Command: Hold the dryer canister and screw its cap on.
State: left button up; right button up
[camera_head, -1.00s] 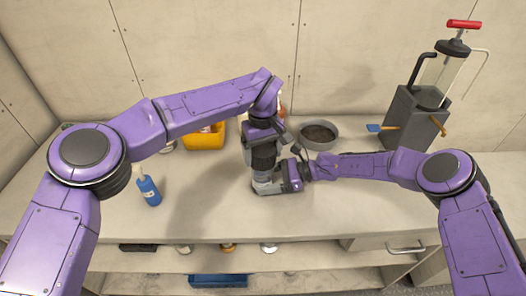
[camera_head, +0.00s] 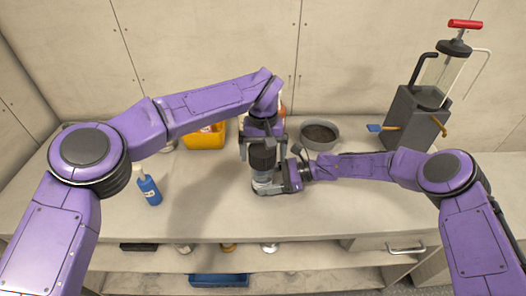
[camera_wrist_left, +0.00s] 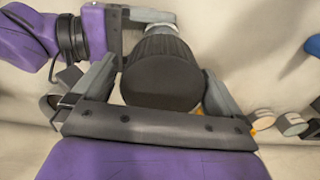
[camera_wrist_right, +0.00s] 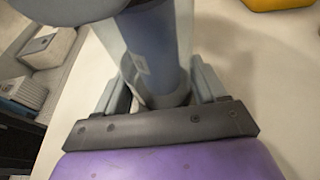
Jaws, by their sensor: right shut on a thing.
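The dryer canister (camera_head: 266,187) stands upright on the counter, grey at its base in the head view and bluish with a small label in the right wrist view (camera_wrist_right: 155,50). My right gripper (camera_head: 279,183) is shut on its lower part from the right. The black ribbed cap (camera_head: 263,160) sits at the canister's top; how far it is threaded cannot be seen. It fills much of the left wrist view (camera_wrist_left: 162,80). My left gripper (camera_head: 263,148) points down from above, open, its fingers on either side of the cap with small gaps.
A blue bottle (camera_head: 149,190) stands at left. A yellow bin (camera_head: 204,138) and a round grey bowl (camera_head: 320,146) are behind. A grey pump unit (camera_head: 415,118) stands at right. The shelf below the counter holds a blue tray (camera_head: 218,281) and small items.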

pick_arm(q)
notch_tip(320, 180, up, 8)
jog(key=shift+f, duration=0.2)
pick_arm(e)
jog(key=o, duration=1.6)
jog(key=shift+d, duration=0.1)
